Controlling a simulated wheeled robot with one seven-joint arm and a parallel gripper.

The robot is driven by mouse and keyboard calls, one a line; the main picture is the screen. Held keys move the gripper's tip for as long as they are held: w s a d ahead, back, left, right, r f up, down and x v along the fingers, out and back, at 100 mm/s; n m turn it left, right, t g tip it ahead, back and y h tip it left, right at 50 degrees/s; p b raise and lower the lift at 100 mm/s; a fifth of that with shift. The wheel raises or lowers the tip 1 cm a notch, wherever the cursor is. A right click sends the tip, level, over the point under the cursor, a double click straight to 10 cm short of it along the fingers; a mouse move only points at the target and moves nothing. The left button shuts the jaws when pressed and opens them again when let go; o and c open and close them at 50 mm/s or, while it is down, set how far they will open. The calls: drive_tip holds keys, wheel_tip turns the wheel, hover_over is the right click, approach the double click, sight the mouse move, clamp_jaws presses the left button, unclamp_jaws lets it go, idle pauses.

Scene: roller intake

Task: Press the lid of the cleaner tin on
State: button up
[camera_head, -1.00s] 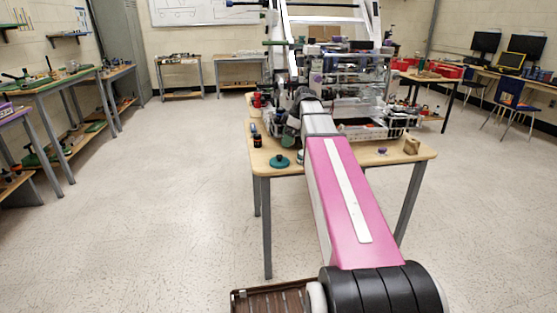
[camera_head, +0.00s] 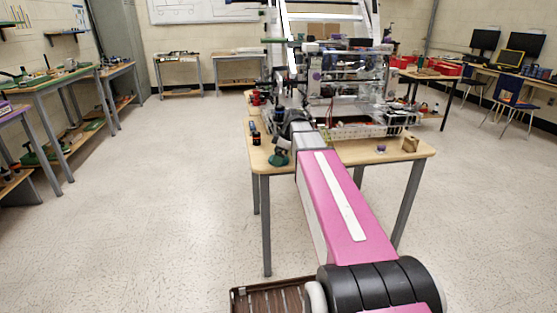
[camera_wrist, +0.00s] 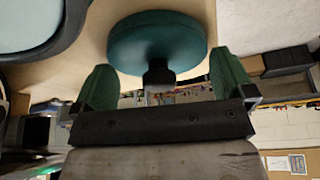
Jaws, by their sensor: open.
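A teal-green round lid-like disc (camera_wrist: 150,38) with a black knob (camera_wrist: 158,74) shows in the wrist view. It also shows in the head view (camera_head: 279,161) near the table's front left edge. My gripper (camera_wrist: 163,84) is open, with one green finger on each side of the knob and gaps between. I cannot tell how far the fingertips are from the disc. A large round thing with a dark rim and pale teal-grey face (camera_wrist: 28,28), perhaps the tin, is cut off at the upper left of the wrist view. My arm hides it in the head view.
The wooden table (camera_head: 350,152) carries a white basket (camera_head: 360,130) and a clear-framed machine (camera_head: 345,75) behind my arm. Small dark bottles (camera_head: 255,138) stand on the left edge. A tan block (camera_head: 410,143) is at the right.

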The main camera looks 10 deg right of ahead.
drive_tip(key=c, duration=0.6)
drive_tip(key=shift+o, duration=0.2)
